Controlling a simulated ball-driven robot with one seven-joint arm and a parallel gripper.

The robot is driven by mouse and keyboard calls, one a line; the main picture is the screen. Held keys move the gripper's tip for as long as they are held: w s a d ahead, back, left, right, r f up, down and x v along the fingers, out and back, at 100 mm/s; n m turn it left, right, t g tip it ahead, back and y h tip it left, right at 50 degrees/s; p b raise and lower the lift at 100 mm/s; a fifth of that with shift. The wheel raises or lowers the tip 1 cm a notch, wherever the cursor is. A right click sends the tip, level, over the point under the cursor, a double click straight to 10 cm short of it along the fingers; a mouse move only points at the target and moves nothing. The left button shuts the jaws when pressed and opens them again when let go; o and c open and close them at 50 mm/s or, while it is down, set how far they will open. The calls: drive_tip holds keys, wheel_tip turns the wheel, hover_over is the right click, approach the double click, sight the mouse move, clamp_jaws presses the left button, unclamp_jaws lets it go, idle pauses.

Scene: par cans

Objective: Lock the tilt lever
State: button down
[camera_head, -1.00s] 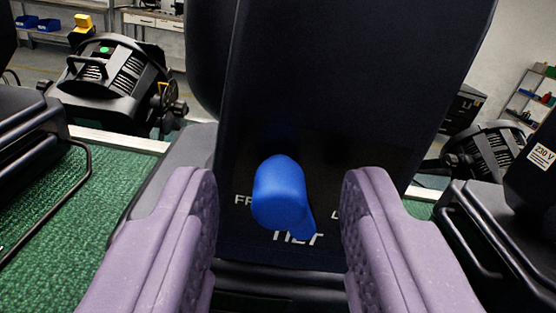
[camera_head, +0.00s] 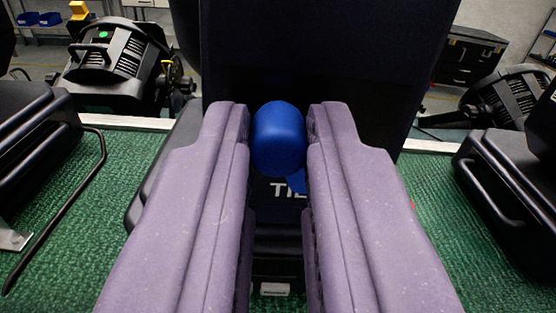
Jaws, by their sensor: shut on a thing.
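The blue tilt lever (camera_head: 279,138) sits on the dark front of a black housing (camera_head: 330,60), in the middle of the view. Its rounded knob is between the two purple fingers of my gripper (camera_head: 279,140), which are shut on it. A bit of the lever's lower blue part shows beside the right finger. White lettering on the housing below the knob is partly hidden, with only "TI" and part of another letter readable. The fingers cover the rest of the label.
Black par cans stand on both sides, one at the back left (camera_head: 112,55) and one at the right (camera_head: 505,95). A black fixture with a bent bar (camera_head: 100,170) is close on the left. Green matting (camera_head: 60,230) lies open between them.

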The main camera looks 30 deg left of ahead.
drive_tip(key=shift+w+d+f+m+p, duration=0.1)
drive_tip(key=shift+w+d+m+p, duration=0.25)
drive_tip(key=shift+m+p, duration=1.1)
drive_tip(key=shift+w+d+r+m+p, duration=0.15)
drive_tip(key=shift+d+m+p, duration=0.55)
drive_tip(key=shift+m, duration=1.4)
drive_tip(key=shift+w+d+f+m+p, duration=0.2)
drive_tip(key=shift+w+m+p, duration=0.1)
drive_tip(key=shift+m+p, duration=1.25)
drive_tip(key=shift+m, duration=0.4)
drive_tip(key=c, duration=1.1)
unclamp_jaws()
drive_tip(key=shift+o, duration=0.2)
drive_tip(key=v, duration=0.8)
drive_tip(key=shift+p, duration=0.35)
drive_tip(key=shift+w, duration=0.15)
